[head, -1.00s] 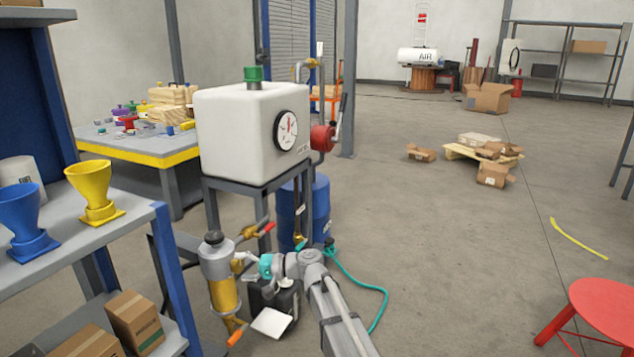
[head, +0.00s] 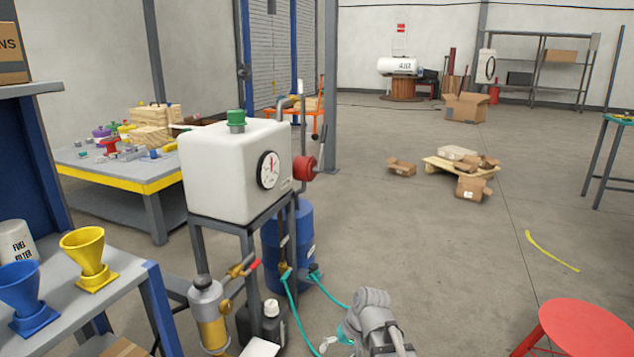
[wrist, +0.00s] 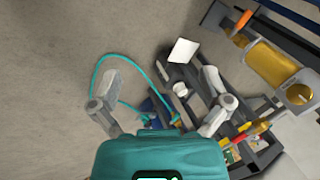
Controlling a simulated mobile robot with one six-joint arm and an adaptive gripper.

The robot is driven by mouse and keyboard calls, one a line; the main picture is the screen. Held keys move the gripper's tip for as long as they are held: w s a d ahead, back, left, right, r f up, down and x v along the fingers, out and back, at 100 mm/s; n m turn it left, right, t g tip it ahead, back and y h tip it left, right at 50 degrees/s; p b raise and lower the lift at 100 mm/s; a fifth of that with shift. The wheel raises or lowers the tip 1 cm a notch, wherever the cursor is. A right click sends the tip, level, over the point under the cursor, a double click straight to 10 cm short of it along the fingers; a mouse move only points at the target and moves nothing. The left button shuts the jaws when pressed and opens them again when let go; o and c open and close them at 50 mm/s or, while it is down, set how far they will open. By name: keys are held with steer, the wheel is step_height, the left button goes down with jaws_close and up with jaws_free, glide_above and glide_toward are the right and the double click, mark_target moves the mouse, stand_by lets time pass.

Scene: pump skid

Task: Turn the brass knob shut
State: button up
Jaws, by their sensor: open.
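The brass knob (head: 224,307) sits on the right side of a filter unit with a grey cap and a yellow bowl (head: 211,334). In the wrist view, a round brass knob (wrist: 298,94) shows at the right edge, beside the yellow bowl (wrist: 271,66). My gripper (head: 338,340) is at the bottom of the head view, to the right of the filter unit and apart from it. In the wrist view, the fingers of my gripper (wrist: 160,76) are spread wide with nothing between them. The knob lies to the right of both fingers there.
A brass valve with a red lever (head: 246,267) is above the knob. A white tank (head: 225,175) stands on a dark frame beside a blue drum (head: 290,240). A teal hose (head: 298,320) hangs near my gripper. A black canister (head: 270,326) is close by.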

steer(key=s+d+r+m+h+p, duration=0.1)
steer(key=s+d+r+h+p, duration=0.15)
steer(key=d, duration=0.35)
steer(key=s+d+r+h+p, duration=0.1)
steer(key=s+d+h, duration=0.1)
steer(key=s+d, duration=0.3)
step_height(320, 180, up, 37)
steer(key=w+p, duration=0.1)
steer(key=p, duration=3.6)
steer(key=shift+w+d+g+p, duration=0.25)
steer(key=shift+d+g+p, duration=0.05)
steer(key=shift+d+p, duration=0.1)
steer(key=shift+r, duration=0.1)
